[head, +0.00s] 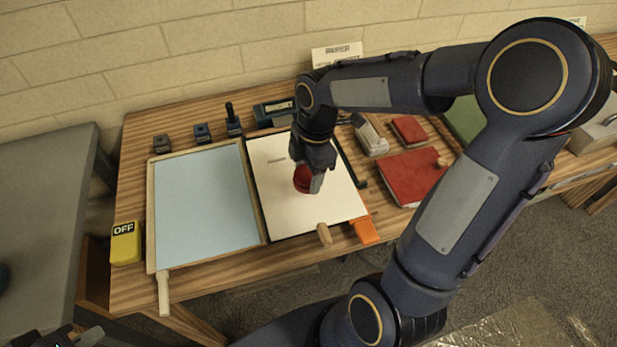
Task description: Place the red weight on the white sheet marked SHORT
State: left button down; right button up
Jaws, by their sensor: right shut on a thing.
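The red weight (302,179) is between the fingers of my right gripper (308,180), which is shut on it and points down. It is over the middle of the white sheet (285,212); I cannot tell whether it touches the sheet. The white sheet lies in a dark-edged tray right of a pale blue tray (205,205). A small dark mark on the sheet's upper left is too small to read. The arm hides part of the sheet's far side. My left gripper (75,338) shows only partly at the bottom left corner, away from the table.
A yellow OFF block (126,243) stands at the table's left. An orange item (364,229) and a wooden handle (324,234) lie by the sheet's near edge. A red book (411,175) is to the right. Several small tools line the back. A brick wall stands behind.

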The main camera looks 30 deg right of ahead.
aim_at(309, 180)
jog(key=shift+f, duration=1.55)
jog(key=shift+f, duration=0.15)
jog(key=o, duration=1.3)
jog(key=shift+o, duration=0.2)
